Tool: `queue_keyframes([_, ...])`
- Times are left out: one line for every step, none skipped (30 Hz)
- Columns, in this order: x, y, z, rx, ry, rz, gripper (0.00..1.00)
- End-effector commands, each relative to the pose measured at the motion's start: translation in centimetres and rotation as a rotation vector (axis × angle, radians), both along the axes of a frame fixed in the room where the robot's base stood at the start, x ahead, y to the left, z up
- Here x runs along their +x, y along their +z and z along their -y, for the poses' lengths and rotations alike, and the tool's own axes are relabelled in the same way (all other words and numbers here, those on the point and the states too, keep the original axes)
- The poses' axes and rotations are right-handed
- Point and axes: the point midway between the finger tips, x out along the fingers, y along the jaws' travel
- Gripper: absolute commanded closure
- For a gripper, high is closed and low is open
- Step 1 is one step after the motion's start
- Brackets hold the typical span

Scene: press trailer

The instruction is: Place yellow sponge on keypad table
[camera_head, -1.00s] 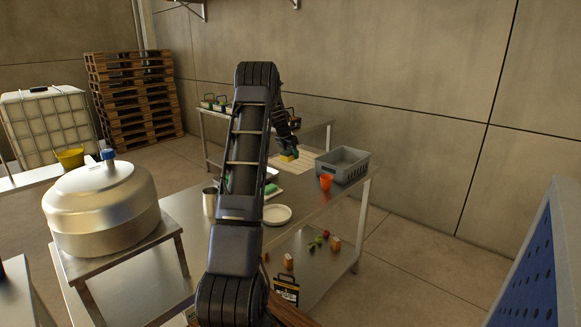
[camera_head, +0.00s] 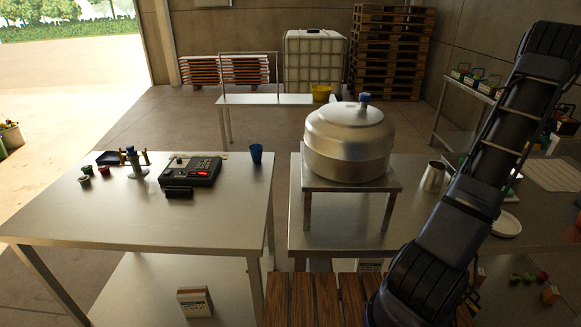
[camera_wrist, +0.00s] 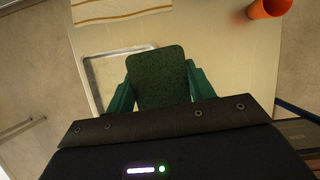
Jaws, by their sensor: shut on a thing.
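My gripper (camera_wrist: 158,88) is shut on the sponge (camera_wrist: 157,70) in the wrist view. Its dark green face shows between the two green fingers; its yellow side is hidden here. The sponge is held above a pale tabletop. In the head view my arm rises at the right, and my gripper and the sponge cannot be made out there. The keypad table (camera_head: 120,215) stands at the left, with a black keypad device (camera_head: 191,172) with red lights on its top.
The table also bears a blue cup (camera_head: 256,153), a tamper-like stand (camera_head: 134,163) and small red cups (camera_head: 85,171). Its front part is clear. A large metal vessel (camera_head: 348,140) stands to its right. In the wrist view are an orange cup (camera_wrist: 267,9) and a square tray (camera_wrist: 92,82).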

Motion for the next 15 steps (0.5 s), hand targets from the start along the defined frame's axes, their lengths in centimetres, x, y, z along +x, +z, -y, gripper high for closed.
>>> queue_keyframes([1.9,0.0,-1.7,0.001,0.024,0.000,0.67])
queue_keyframes([2.9,0.0,-2.7,0.002,0.036,0.000,0.67])
queue_keyframes([4.2,0.0,-3.8,0.003,0.050,0.001,0.67])
queue_keyframes([5.2,0.0,-4.8,0.004,0.061,0.001,0.67])
queue_keyframes([6.0,0.0,-5.7,0.004,0.073,0.000,0.67])
queue_keyframes([7.3,0.0,-7.1,0.005,0.088,0.001,0.67])
queue_keyframes([8.1,0.0,-8.0,0.005,0.099,0.000,0.67])
queue_keyframes([9.0,0.0,-9.0,0.006,0.111,0.001,0.67])
queue_keyframes([10.1,0.0,-10.3,0.006,0.125,0.001,0.67])
queue_keyframes([11.0,0.0,-11.4,0.007,0.137,0.001,0.67])
queue_keyframes([11.8,0.0,-12.4,0.007,0.148,0.000,0.67])
queue_keyframes([12.9,-0.1,-13.8,0.008,0.163,0.000,0.67])
queue_keyframes([13.6,-0.1,-14.8,0.008,0.174,0.000,0.67])
queue_keyframes([14.4,-0.1,-16.0,0.009,0.186,-0.001,0.67])
queue_keyframes([15.4,-0.1,-17.4,0.010,0.200,-0.001,0.67])
